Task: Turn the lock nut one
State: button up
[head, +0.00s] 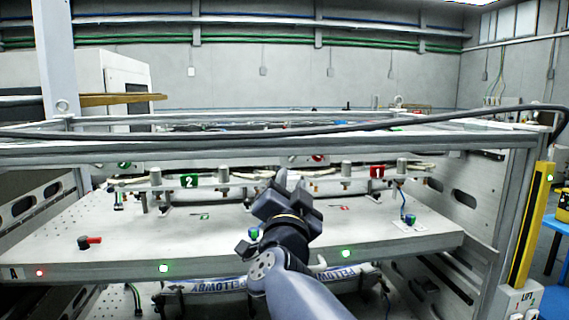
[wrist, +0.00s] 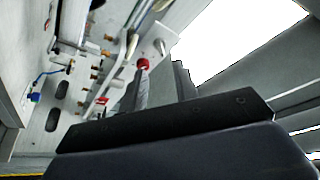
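In the head view my gripper (head: 284,188) is over the middle of the pale plate (head: 240,230), between the green sign marked 2 (head: 190,181) and the red sign marked 1 (head: 377,171). I cannot tell how wide its fingers stand apart, and I see nothing held. No lock nut can be made out for certain; grey cylindrical posts (head: 403,165) stand near sign 1. In the wrist view the dark gripper body (wrist: 180,125) fills the bottom, and a small red part (wrist: 143,64) shows beyond it, apparently apart from it.
A metal frame bar (head: 150,146) and a black cable (head: 450,117) cross above the plate. A red-handled part (head: 90,242) lies at the plate's front left. A blue-green knob (head: 409,219) stands at its right. A yellow post (head: 530,225) rises at the right.

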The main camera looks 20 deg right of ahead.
aim_at(293, 159)
jog(key=p+x, duration=0.1)
jog(key=x, duration=0.6)
jog(key=shift+w+d+r, duration=0.1)
jog(key=shift+w+d, duration=0.05)
jog(key=shift+w, duration=0.1)
jog(key=shift+c, duration=0.4)
grip_shut()
